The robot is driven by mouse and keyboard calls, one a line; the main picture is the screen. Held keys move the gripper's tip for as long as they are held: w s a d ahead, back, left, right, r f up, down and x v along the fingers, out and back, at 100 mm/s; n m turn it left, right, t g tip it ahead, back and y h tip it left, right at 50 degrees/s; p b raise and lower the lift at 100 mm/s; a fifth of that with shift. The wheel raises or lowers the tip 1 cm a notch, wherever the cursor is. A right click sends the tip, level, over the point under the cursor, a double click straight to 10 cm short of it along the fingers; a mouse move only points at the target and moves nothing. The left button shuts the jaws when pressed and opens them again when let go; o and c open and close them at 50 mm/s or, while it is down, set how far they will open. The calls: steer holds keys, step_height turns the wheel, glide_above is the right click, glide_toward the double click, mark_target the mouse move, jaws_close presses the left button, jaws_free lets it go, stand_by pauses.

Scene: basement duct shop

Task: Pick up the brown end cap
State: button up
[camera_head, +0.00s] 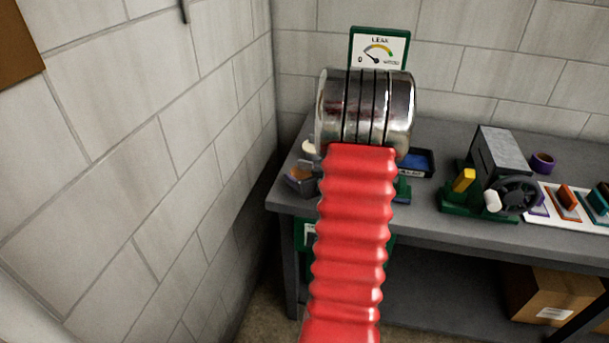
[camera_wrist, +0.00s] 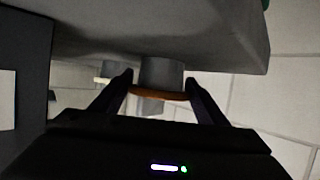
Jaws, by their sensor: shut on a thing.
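The brown end cap (camera_wrist: 160,95) shows in the wrist view as a thin orange-brown rim between my fingers. My gripper (camera_wrist: 160,80) is shut on it, with one dark finger at each side. A grey cylinder (camera_wrist: 161,72) stands directly against the rim, between the cap and a large grey surface; I cannot tell whether they are joined. In the head view my red arm and chrome joint hide the gripper and the cap.
A grey bench (camera_head: 450,228) runs along the block wall. It holds a leak gauge sign (camera_head: 380,48), a blue tray (camera_head: 416,162), a grey machine with a handwheel (camera_head: 515,194), a purple ring (camera_head: 542,162) and a white board (camera_head: 585,215). A cardboard box (camera_head: 552,300) sits underneath.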

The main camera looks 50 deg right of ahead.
mark_target(303, 171)
steer(key=shift+r, duration=0.2)
step_height(303, 171, up, 10)
steer(key=shift+f, duration=0.15)
steer(key=shift+w+a, duration=0.1)
stand_by(0.7)
